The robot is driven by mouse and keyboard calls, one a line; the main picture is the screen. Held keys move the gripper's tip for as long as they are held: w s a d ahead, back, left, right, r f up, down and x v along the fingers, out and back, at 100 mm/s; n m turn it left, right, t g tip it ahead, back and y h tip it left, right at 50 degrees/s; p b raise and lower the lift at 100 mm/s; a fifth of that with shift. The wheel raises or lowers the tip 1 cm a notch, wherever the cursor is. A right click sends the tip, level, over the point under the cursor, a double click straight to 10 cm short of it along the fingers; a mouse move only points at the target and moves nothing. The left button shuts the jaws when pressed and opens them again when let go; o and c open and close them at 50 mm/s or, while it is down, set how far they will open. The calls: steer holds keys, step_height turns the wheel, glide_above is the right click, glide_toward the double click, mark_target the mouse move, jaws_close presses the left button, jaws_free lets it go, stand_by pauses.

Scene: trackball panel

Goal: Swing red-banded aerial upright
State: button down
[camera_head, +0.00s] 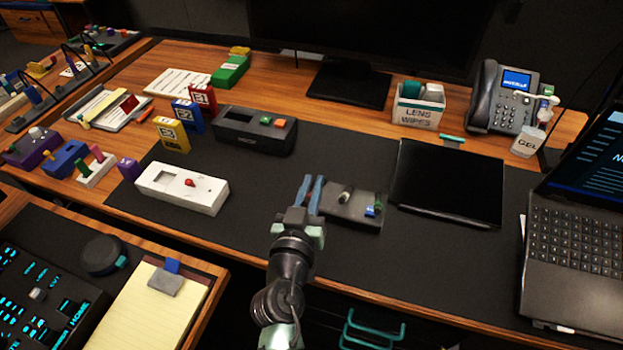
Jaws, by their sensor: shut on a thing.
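My gripper (310,184) is over the dark desk mat, at the left edge of a small grey panel (342,212). Its two bluish fingers point away from me and are closed to a narrow gap. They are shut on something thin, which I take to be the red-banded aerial. The aerial itself is too small or too hidden between the fingers to make out, and I cannot tell its tilt. The grey panel carries a pale knob (346,194) and small blue and green parts (373,210) at its right.
A white box with a red knob (189,182) lies left of my gripper. A black device (254,134) stands behind it. A black tablet (448,183) lies right of the panel, and a laptop (575,220) is farther right. Bare mat lies between white box and gripper.

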steer(key=r+p, duration=0.1)
steer(key=r+g+p, duration=0.1)
steer(key=p, duration=0.1)
steer(key=shift+w+d+p, duration=0.1)
steer(key=shift+w+p, duration=0.2)
steer(key=p, duration=0.2)
steer(key=w+g+p, duration=0.1)
steer(key=p, duration=0.2)
steer(key=shift+d+r+g+y, duration=0.15)
steer(key=shift+r+g+y, duration=0.15)
steer(key=shift+r, duration=0.05)
steer(key=g+p, duration=0.1)
steer(key=p, duration=0.1)
steer(key=w+p, duration=0.1)
steer(key=p, duration=0.2)
steer(key=w+r+g+p, duration=0.1)
steer(key=p, duration=0.2)
steer(key=shift+d+g+y, duration=0.3)
steer(key=shift+y, duration=0.1)
steer(key=shift+w+d+g+p, duration=0.25)
steer(key=shift+w+g+p, duration=0.6)
steer(key=shift+p, duration=0.25)
steer(key=shift+w+d+f+m+g+y, duration=0.1)
steer(key=shift+w+d+m+g+y, duration=0.15)
steer(key=shift+w+g, duration=0.35)
steer(key=shift+w+d+f+m+g+y, duration=0.1)
steer(key=shift+w+g+y, duration=0.25)
steer(key=shift+g, duration=0.4)
steer(key=c, duration=0.9)
jaws_free()
